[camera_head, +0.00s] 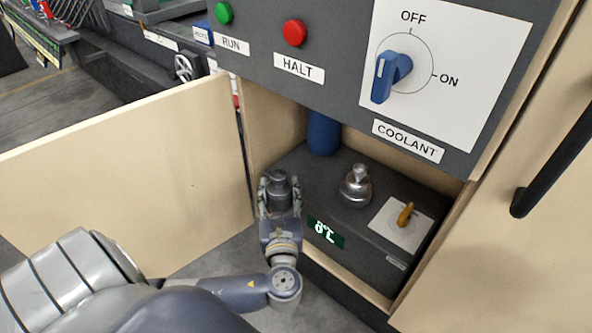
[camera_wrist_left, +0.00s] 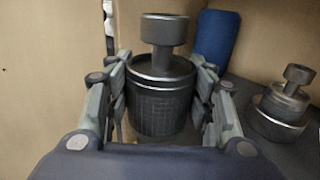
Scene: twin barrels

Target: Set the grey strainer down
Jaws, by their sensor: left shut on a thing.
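The grey strainer (camera_wrist_left: 160,95) is a dark grey ribbed cylinder with a knob on top. It sits upright between the fingers of my left gripper (camera_head: 279,192), which is shut on it. In the head view the strainer (camera_head: 279,178) shows at the front left of the dark cabinet shelf. I cannot tell whether its base touches the shelf, as the gripper hides it. My right gripper is not in view.
A blue cylinder (camera_head: 323,133) stands behind. An open door panel (camera_head: 130,185) is at the left. A control panel (camera_head: 340,70) overhangs the shelf.

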